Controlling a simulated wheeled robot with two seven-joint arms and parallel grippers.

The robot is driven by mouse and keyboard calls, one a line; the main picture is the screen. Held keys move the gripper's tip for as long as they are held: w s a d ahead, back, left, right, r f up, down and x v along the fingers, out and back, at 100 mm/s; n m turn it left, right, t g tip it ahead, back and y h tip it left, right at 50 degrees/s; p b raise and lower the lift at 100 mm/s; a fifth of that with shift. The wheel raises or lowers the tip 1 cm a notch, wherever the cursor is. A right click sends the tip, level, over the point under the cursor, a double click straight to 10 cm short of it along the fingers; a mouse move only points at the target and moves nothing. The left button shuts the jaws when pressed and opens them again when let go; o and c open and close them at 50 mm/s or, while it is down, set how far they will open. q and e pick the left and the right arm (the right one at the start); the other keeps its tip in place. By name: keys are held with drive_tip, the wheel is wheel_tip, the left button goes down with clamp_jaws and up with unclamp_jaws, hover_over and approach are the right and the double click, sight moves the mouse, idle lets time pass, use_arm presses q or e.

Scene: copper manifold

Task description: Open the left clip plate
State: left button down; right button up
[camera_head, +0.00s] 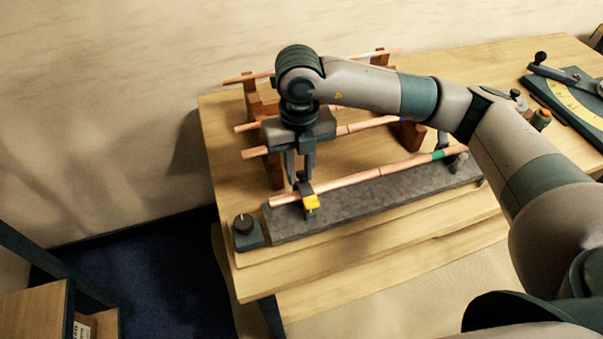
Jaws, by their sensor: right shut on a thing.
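The left clip plate (310,202) is a small yellow piece at the left part of a long grey block (400,195). A copper tube (365,177) with a green band lies along the block and passes by the clip. My right gripper (303,180) points down over the clip, its fingers closed at a small dark part just above the yellow plate. The fingertips partly hide this part, and I cannot tell exactly how far the plate is lifted. My left gripper is not in view.
Brown wooden racks (276,170) behind the block hold several copper tubes. A dark knob (243,229) on a base stands at the block's left end. A dark green plate with a yellow scale (575,98) lies at the far right. The table's front strip is clear.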

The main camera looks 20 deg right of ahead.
drive_tip(key=shift+w, duration=0.25)
drive_tip(key=shift+w+f+g, duration=0.1)
drive_tip(key=shift+w+g, duration=0.6)
drive_tip(key=shift+g, duration=0.1)
drive_tip(key=shift+w+f+g+b, duration=0.25)
drive_tip(key=shift+w+g+b, duration=0.2)
drive_tip(key=shift+g+b, duration=0.05)
drive_tip(key=shift+w+f+g, duration=0.1)
drive_tip(key=shift+w+g, duration=0.15)
drive_tip(key=shift+g, duration=0.05)
clamp_jaws()
drive_tip(key=shift+a, duration=0.1)
drive_tip(key=shift+w+f+g+b, duration=0.2)
drive_tip(key=shift+f+g+b, duration=0.15)
drive_tip(key=shift+g, duration=0.35)
